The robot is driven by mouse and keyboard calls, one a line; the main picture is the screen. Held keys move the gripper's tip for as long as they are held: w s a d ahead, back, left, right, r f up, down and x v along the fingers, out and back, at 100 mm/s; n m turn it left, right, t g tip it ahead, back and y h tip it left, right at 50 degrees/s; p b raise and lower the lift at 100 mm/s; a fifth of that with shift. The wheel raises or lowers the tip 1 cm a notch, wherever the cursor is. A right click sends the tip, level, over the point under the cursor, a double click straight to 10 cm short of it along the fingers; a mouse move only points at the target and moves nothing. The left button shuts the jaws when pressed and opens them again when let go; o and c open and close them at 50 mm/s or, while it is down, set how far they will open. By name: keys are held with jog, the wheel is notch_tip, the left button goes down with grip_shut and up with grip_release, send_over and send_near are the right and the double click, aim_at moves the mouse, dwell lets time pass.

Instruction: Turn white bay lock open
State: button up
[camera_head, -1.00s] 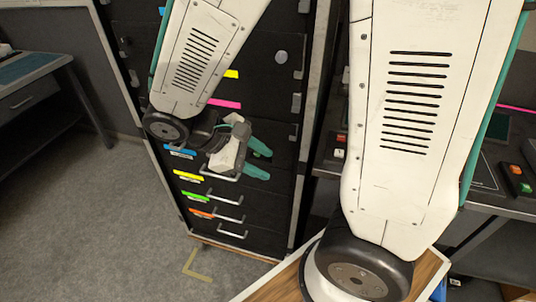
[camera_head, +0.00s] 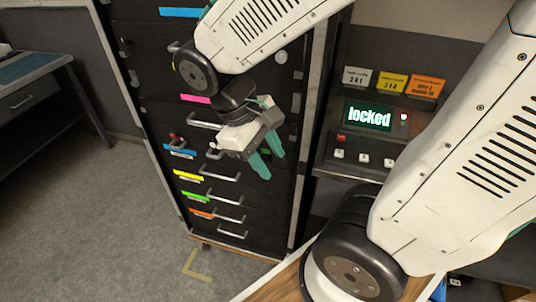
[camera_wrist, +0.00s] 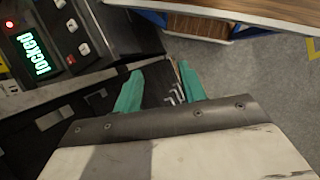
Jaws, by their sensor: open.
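A dark control panel stands right of the drawer cabinet in the head view. Its display (camera_head: 369,116) reads "locked" in the head view, and the display (camera_wrist: 33,56) shows in the wrist view. A white label (camera_head: 357,77) is above the display. Small white switches (camera_head: 363,157) sit in a row below it; they also show in the wrist view (camera_wrist: 84,48). I cannot tell which is the white bay lock. My gripper (camera_head: 269,161) is open and empty, in front of the drawers and left of the panel. Its green fingers (camera_wrist: 160,75) point away from the wrist camera.
The black drawer cabinet (camera_head: 245,75) has silver handles and coloured labels. A yellow label (camera_head: 392,82) and an orange label (camera_head: 426,86) sit beside the white one. A wooden surface (camera_head: 262,290) is at the front. Grey floor (camera_head: 110,220) is clear at the left.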

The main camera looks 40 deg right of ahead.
jog(key=n+t+h, duration=1.1)
jog(key=n+t, duration=0.2)
jog(key=t, duration=0.1)
send_near(213, 144)
jog(key=x, duration=0.8)
jog(key=shift+w+d+f, duration=0.1)
jog(key=shift+w, duration=0.05)
grip_shut()
